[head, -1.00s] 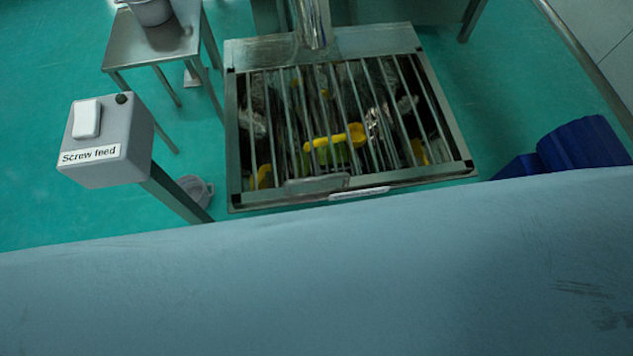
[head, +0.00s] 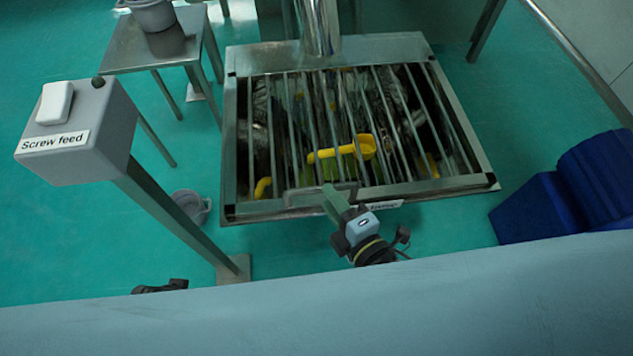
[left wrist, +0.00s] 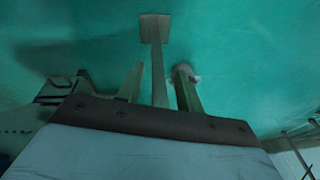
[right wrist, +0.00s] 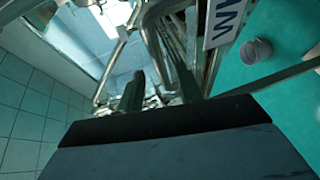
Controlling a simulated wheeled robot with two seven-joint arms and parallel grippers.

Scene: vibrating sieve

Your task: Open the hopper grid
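The hopper grid (head: 291,130) is a set of parallel metal bars lying flat over the hopper, inside its metal frame (head: 470,185). A grey handle (head: 296,198) sits at the grid's front edge. My right gripper (head: 330,195) is at this handle, its fingers overlapping the handle's right part. In the right wrist view its two fingers (right wrist: 160,88) stand apart; whether the handle lies between them is unclear. My left gripper (left wrist: 158,85) points at the floor with its fingers apart, clear of the grid; only a dark bit of that arm shows in the head view.
A grey Screw feed box (head: 75,130) stands on a post at the left. A metal table (head: 125,50) with a bucket stands behind it. Another bucket (head: 190,205) is on the floor. Blue bins (head: 545,205) stand at the right. A yellow scoop (head: 340,150) shows among the bars.

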